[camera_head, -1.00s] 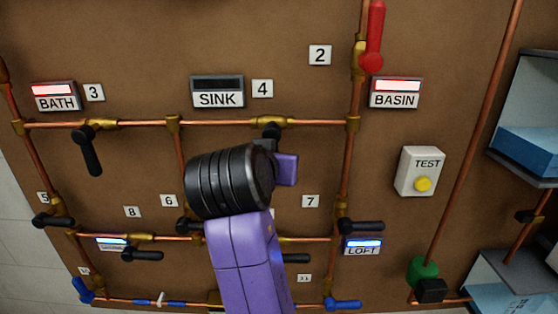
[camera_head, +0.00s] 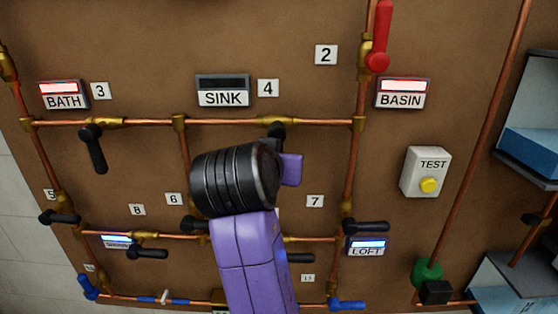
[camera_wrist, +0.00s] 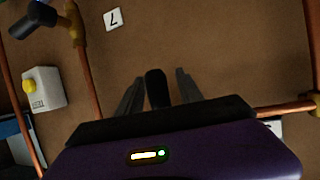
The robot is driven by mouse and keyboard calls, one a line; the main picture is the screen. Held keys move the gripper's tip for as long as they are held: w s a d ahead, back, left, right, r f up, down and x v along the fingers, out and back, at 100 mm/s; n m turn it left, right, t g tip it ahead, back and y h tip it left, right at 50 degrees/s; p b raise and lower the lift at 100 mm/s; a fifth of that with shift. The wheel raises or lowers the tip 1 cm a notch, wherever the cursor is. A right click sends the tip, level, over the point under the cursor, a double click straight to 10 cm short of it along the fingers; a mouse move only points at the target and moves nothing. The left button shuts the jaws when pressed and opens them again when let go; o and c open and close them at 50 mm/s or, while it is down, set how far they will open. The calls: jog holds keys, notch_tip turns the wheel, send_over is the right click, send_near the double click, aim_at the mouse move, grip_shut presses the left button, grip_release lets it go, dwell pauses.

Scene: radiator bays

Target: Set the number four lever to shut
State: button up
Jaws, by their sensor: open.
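The number four lever (camera_head: 278,130) is black and sits on the brass valve of the upper pipe, beside the "4" label (camera_head: 268,88). In the head view only its top shows; my arm hides the rest. In the wrist view the black lever (camera_wrist: 157,88) shows between the two fingers of my gripper (camera_wrist: 159,84), pointing away from the pipe, down the board. The fingers are open, one on each side, with gaps visible. I cannot tell how deep the lever sits between them. The SINK sign (camera_head: 222,97) has a dark lamp above it.
The number three lever (camera_head: 93,150) hangs down at the left. A red lever (camera_head: 380,38) stands upright at upper right. The TEST box (camera_head: 426,172) with its yellow button is to the right. Several black levers lie lower on the board, and shelves (camera_head: 540,150) jut out at right.

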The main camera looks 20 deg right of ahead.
jog(key=v, duration=0.7)
jog(key=shift+s+a, duration=0.2)
jog(key=shift+s, duration=0.05)
jog(key=shift+r, duration=0.1)
jog(key=s+d+f+n+t+y, duration=0.1)
jog(key=s+d+f+n+y, duration=0.2)
jog(key=f, duration=0.7)
jog(key=s+d+f+n+t, duration=0.1)
jog(key=s+f+n, duration=0.3)
jog(key=f, duration=0.5)
jog(key=s+d+f+n+y, duration=0.15)
jog(key=s+f, duration=0.35)
jog(key=f, duration=0.5)
jog(key=s+d+f+y, duration=0.15)
jog(key=s+f, duration=0.25)
jog(key=s, duration=1)
jog(key=s+r+m+t, duration=0.1)
jog(key=s+r, duration=0.3)
jog(key=s, duration=1.1)
jog(key=shift+d+r+m, duration=0.35)
jog(key=shift+m, duration=0.4)
jog(key=shift+s, duration=0.1)
